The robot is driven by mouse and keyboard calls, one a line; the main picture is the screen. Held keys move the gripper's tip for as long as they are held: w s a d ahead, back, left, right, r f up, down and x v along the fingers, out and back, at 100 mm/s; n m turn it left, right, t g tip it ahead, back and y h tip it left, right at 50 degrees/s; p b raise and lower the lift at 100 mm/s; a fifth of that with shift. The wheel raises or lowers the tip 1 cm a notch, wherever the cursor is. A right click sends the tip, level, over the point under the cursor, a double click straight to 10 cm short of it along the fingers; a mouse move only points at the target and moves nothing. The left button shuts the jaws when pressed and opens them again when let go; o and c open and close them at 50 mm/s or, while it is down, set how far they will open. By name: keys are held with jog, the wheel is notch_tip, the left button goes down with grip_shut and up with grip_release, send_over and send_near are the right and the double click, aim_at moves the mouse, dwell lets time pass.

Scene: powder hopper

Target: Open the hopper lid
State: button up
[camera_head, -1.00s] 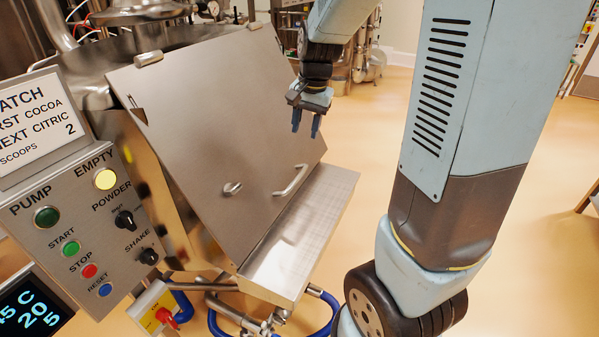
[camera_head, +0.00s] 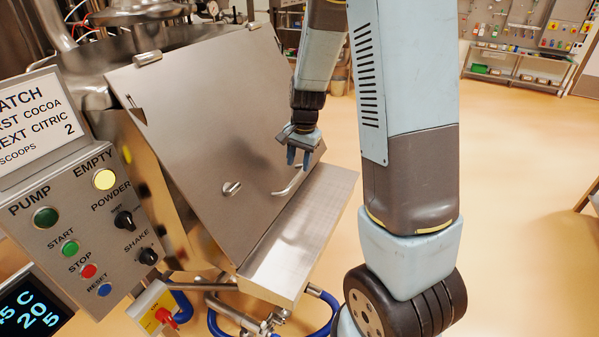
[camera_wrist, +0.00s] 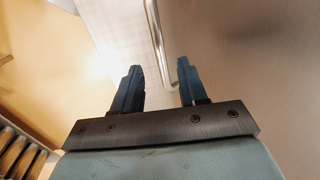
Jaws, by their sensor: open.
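The hopper lid (camera_head: 215,130) is a sloping flat steel panel, lying shut on the hopper in the head view. It has a curved bar handle (camera_head: 288,184) near its lower right edge and a small latch knob (camera_head: 232,188) to the left of that. My gripper (camera_head: 298,161) points down just above the handle, with its fingers apart and empty. In the wrist view my gripper (camera_wrist: 158,85) is open, and the handle (camera_wrist: 156,45) runs up ahead between the fingertips' directions. Whether the fingers touch the handle cannot be told.
A steel ledge (camera_head: 300,235) runs along the lid's lower edge. A control panel (camera_head: 90,225) with buttons and knobs and a sign (camera_head: 38,118) stand at the left. Blue hoses (camera_head: 322,297) lie below the ledge. Open floor (camera_head: 520,200) spreads to the right.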

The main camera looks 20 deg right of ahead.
aim_at(297, 176)
jog(key=shift+w+a+f, duration=0.1)
jog(key=shift+f, duration=1.1)
jog(key=shift+w+a+f, duration=0.1)
jog(key=shift+f, duration=1.05)
grip_shut()
